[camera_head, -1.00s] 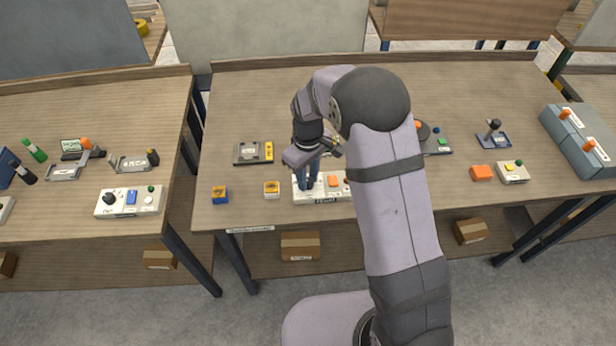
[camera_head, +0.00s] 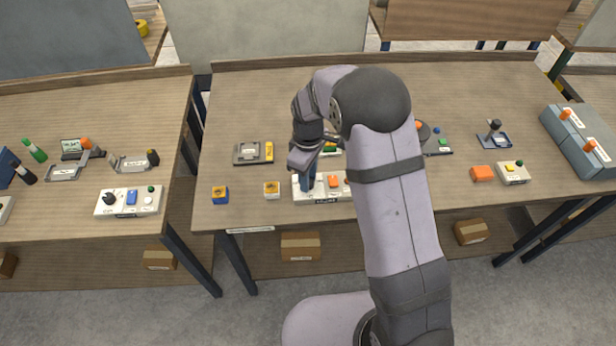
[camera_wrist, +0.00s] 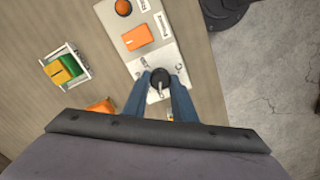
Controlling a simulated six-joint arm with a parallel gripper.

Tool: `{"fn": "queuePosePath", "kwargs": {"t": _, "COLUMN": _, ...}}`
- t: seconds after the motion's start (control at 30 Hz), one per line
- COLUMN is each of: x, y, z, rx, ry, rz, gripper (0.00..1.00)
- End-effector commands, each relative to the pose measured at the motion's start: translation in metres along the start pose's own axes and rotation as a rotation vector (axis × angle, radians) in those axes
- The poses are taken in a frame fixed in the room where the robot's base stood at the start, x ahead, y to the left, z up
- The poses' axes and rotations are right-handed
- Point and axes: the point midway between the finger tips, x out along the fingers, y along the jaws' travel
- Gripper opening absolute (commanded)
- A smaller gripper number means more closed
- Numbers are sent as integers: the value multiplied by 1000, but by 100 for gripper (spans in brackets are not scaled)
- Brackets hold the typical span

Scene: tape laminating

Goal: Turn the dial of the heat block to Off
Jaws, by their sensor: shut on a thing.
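The heat block panel is a white box (camera_head: 317,196) at the front edge of the middle table, partly hidden by my arm. In the wrist view the white panel (camera_wrist: 168,57) carries a black round dial (camera_wrist: 159,77) with a light pointer, an orange rocker (camera_wrist: 136,37) and an orange round button (camera_wrist: 123,8). My gripper (camera_wrist: 160,84) is shut on the dial, one blue finger on each side. In the head view the gripper (camera_head: 308,184) points down at the panel's left end. The dial's markings are too small to read.
A small holder with green and yellow parts (camera_wrist: 64,67) stands beside the panel. The table's front edge is close.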

Motion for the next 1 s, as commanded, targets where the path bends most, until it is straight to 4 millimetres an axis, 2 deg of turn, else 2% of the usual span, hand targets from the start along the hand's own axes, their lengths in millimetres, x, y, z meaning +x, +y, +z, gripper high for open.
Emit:
{"fn": "queuePosePath", "kwargs": {"t": 0.07, "x": -2, "y": 1, "z": -1, "rx": -2, "ry": 3, "rz": 4, "gripper": 2}}
{"fn": "queuePosePath", "kwargs": {"t": 0.1, "x": -2, "y": 1, "z": -1, "rx": -2, "ry": 3, "rz": 4, "gripper": 34}}
{"fn": "queuePosePath", "kwargs": {"t": 0.13, "x": -2, "y": 1, "z": -1, "rx": -2, "ry": 3, "rz": 4, "gripper": 41}}
{"fn": "queuePosePath", "kwargs": {"t": 0.17, "x": -2, "y": 1, "z": -1, "rx": -2, "ry": 3, "rz": 4, "gripper": 43}}
{"fn": "queuePosePath", "kwargs": {"t": 0.57, "x": -5, "y": 1, "z": -1, "rx": 0, "ry": 2, "rz": 2, "gripper": 43}}
{"fn": "queuePosePath", "kwargs": {"t": 1.0, "x": -59, "y": 1, "z": -1, "rx": -1, "ry": 4, "rz": 4, "gripper": 43}}
